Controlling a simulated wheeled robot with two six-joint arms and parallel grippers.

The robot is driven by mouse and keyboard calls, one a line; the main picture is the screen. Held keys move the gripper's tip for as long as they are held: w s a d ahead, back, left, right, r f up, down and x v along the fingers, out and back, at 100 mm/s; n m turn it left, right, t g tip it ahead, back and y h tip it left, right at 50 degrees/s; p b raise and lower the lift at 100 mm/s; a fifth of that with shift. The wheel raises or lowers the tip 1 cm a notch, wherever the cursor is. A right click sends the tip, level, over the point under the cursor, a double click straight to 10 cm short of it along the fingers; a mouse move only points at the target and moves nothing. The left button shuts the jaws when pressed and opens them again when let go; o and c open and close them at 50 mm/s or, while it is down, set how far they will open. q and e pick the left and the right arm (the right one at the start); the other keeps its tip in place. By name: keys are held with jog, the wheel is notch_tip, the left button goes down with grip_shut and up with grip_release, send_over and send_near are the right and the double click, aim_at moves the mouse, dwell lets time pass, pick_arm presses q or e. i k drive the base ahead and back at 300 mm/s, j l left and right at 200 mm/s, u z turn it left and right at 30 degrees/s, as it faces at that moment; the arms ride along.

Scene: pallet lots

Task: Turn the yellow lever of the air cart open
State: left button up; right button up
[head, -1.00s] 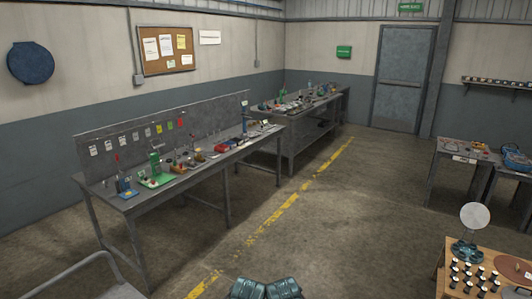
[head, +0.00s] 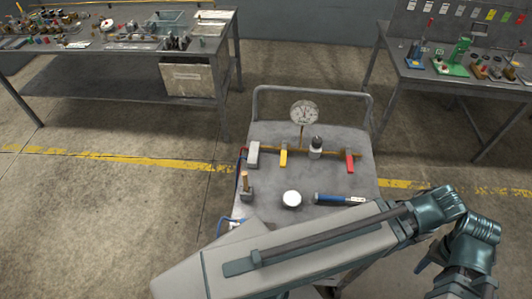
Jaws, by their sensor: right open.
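The air cart (head: 338,133) is a grey cart below the middle of the head view. A brass pipe runs left to right across its top. The yellow lever (head: 283,157) sits on this pipe left of centre and points toward me, crosswise to the pipe. A red lever (head: 350,162) sits near the pipe's right end. A round gauge (head: 304,113) stands up behind the pipe. My right arm crosses the cart's near edge. My right gripper (head: 433,263) is open and empty to the cart's right, apart from the lever and partly cut off. My left gripper is not in view.
On the cart lie a white round pot (head: 291,199), a blue-handled tool (head: 338,199) and a wood-handled tool (head: 246,186). A handle rail (head: 312,88) rises at its far edge. Workbenches stand at the back left (head: 116,59) and right (head: 455,81). Floor left of the cart is clear.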

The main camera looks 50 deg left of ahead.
aim_at(284, 151)
jog(key=u, duration=1.7)
